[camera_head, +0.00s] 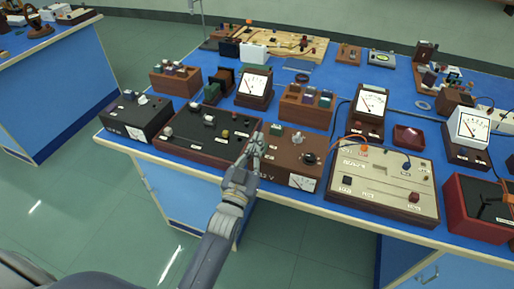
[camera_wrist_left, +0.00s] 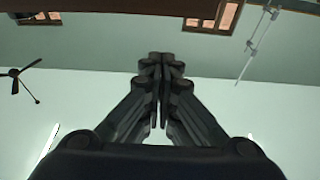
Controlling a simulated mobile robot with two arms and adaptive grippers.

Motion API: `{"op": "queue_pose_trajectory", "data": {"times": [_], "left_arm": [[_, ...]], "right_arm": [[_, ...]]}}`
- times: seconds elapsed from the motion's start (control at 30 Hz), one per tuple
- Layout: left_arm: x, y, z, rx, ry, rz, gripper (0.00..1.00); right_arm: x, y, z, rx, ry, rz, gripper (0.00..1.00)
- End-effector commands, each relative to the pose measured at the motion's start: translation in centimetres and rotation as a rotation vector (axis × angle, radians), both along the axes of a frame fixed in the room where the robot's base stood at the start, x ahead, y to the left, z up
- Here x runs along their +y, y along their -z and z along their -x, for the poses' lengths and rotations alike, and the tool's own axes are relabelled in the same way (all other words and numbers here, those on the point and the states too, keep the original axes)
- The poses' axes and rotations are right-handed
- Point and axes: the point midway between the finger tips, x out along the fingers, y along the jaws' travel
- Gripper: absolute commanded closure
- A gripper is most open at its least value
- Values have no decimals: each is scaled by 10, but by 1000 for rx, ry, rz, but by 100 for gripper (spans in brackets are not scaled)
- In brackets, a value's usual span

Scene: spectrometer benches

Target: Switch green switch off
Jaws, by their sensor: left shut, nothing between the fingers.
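A small green part, likely the green switch (camera_head: 276,129), is on the top left of the brown box with a meter (camera_head: 288,158). It is too small to tell its position. My left gripper (camera_head: 257,143) is shut and empty, close to the box's left side, just left of and slightly below the green part in the head view. I cannot tell whether it touches the box. In the left wrist view, the shut fingers (camera_wrist_left: 162,75) stand together against a wall and ceiling background, and no switch shows. My right gripper is in neither view.
A dark red-sided box with knobs (camera_head: 208,135) stands left of my gripper. A cream panel with wires (camera_head: 385,180) stands right of the brown box. Meters and wooden blocks crowd the blue bench (camera_head: 333,130) behind. The floor in front is open.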

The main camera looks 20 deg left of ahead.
Motion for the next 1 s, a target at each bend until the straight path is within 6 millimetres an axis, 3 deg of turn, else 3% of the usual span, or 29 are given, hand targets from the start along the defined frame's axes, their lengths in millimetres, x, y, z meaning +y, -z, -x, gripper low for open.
{"op": "queue_pose_trajectory", "data": {"times": [0.2, 0.4, 0.6, 1.0], "left_arm": [[2, 27, 46, 5, 1, 2, 100], [3, 40, 76, 2, 1, 2, 100], [3, 44, 88, 0, 0, 1, 100], [3, 44, 88, 0, 0, 1, 100]], "right_arm": [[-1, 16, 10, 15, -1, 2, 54], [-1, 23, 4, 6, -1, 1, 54], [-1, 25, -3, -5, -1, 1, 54], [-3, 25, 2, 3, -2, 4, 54]]}}
